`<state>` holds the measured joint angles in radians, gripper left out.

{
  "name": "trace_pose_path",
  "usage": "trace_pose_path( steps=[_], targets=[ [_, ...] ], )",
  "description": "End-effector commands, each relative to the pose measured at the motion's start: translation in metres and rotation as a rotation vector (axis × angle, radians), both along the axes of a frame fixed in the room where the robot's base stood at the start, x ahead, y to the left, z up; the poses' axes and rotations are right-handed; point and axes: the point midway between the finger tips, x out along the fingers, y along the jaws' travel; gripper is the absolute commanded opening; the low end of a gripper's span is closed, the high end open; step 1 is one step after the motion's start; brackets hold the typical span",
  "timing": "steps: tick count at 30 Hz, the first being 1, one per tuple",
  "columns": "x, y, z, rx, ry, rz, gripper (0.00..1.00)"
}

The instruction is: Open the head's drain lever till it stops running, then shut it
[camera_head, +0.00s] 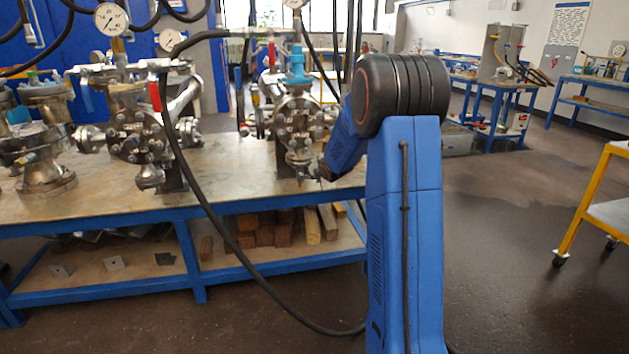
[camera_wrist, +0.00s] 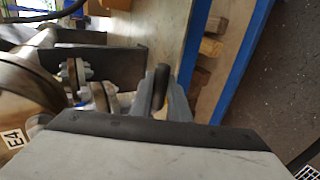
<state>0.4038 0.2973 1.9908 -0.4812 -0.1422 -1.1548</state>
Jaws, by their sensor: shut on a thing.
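The flanged head (camera_head: 295,115) with a blue fitting on top stands on the bench, partly behind my arm. In the wrist view its rounded metal body (camera_wrist: 25,85) is at the left, with a tag reading E4. My gripper (camera_wrist: 163,103) is low beside the head's lower fittings and shut on a dark, narrow lever (camera_wrist: 160,85). The lever's far end shows between the grey fingers; the rest is hidden by the gripper body. The drain's outlet is not clearly visible, and I cannot tell whether anything runs from it. In the head view my arm hides most of the gripper.
Another flanged vessel (camera_head: 135,138) with a red lever stands to the left on the bench (camera_head: 230,165). A black hose (camera_head: 180,165) loops down in front of the bench. Wooden blocks (camera_head: 270,232) lie on the lower shelf. A yellow cart (camera_head: 585,205) is at the right; the floor between is clear.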

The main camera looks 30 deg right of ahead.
Motion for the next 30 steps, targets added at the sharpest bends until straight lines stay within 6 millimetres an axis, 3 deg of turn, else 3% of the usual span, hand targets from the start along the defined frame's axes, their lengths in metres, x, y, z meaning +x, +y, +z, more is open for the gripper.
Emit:
trace_pose_path(
  steps=[10,11,12,13,23,30],
  targets=[
    [0.0,0.0,0.0,-0.002,0.001,0.002,0.0],
    [0.0,0.0,0.0,-0.002,0.001,0.002,0.23],
    [0.0,0.001,0.0,-0.002,0.001,0.002,0.32],
    [0.0,0.001,0.0,-0.002,0.001,0.002,0.35],
    [-0.001,0.001,0.001,-0.002,0.0,0.001,0.35],
    [-0.02,0.007,0.016,-0.003,-0.002,0.002,0.35]
  ],
)
